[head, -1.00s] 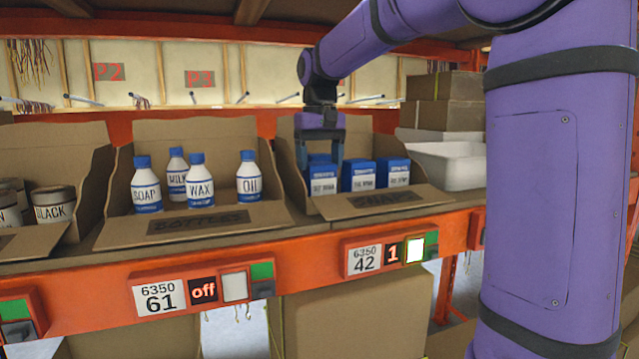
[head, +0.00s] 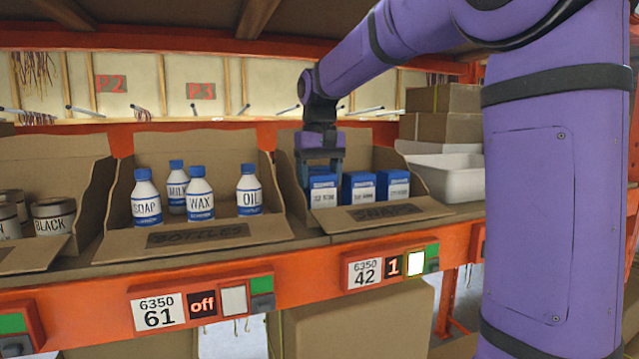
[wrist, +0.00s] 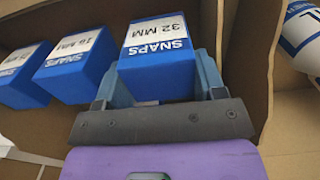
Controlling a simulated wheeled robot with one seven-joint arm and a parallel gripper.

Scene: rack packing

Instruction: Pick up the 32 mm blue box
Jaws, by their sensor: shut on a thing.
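The 32 mm blue box (wrist: 158,58) shows in the wrist view with a white label reading "SNAPS 32 MM". My gripper (wrist: 160,88) is shut on it, with one finger on each side. In the head view the same blue box (head: 323,190) is the leftmost of a row in the cardboard snaps bin (head: 400,213). My gripper (head: 322,168) reaches down over it from above. Whether the box has left the bin floor cannot be told.
A blue 16 mm box (wrist: 75,65) and another blue box (wrist: 22,75) stand beside it in the same bin. A bin of white bottles (head: 200,232) is to the left. A white tray (head: 455,172) and stacked cartons (head: 445,112) are to the right.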

